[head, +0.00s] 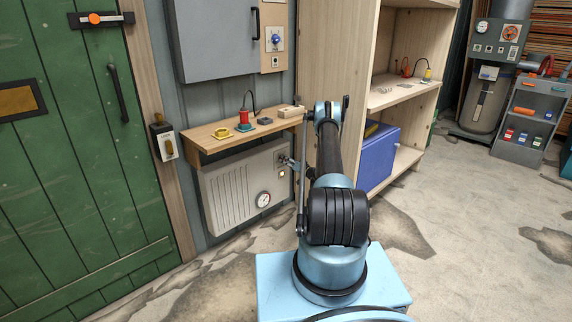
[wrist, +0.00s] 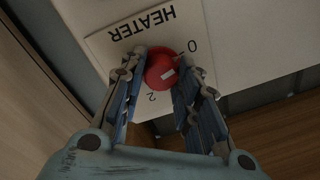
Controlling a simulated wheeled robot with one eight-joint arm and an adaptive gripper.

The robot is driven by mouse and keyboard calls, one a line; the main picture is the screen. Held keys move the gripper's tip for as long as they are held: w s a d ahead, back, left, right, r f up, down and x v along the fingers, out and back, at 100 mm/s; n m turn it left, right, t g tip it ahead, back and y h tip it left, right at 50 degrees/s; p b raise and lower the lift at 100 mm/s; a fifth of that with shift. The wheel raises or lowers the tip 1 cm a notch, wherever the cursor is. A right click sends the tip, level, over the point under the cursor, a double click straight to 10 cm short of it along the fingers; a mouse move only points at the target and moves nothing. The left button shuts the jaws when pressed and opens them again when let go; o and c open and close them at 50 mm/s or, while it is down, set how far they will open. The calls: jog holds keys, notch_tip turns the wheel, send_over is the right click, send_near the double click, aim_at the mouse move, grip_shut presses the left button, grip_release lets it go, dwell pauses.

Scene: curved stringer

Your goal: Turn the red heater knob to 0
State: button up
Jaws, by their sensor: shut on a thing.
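The red heater knob (wrist: 158,66) sits on a pale plate (wrist: 106,42) marked HEATER, which appears upside down in the wrist view. A 0 shows to the right of the knob and a 2 below it. My gripper (wrist: 162,70) is shut on the knob, one finger on each side. In the head view my gripper (head: 287,161) is at the heater's (head: 228,192) upper right end; the knob is hidden there.
A wooden shelf (head: 213,141) with a red spool and small items juts out just above the heater. A grey cabinet (head: 215,35) hangs above it. Wooden shelving (head: 335,40) with a blue box (head: 374,160) stands to the right.

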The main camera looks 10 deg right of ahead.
jog(key=shift+f, duration=0.1)
dwell(0.3)
jog(key=o, duration=1.1)
jog(key=shift+f, duration=0.1)
jog(key=v, duration=0.7)
jog(key=shift+s+d, duration=0.15)
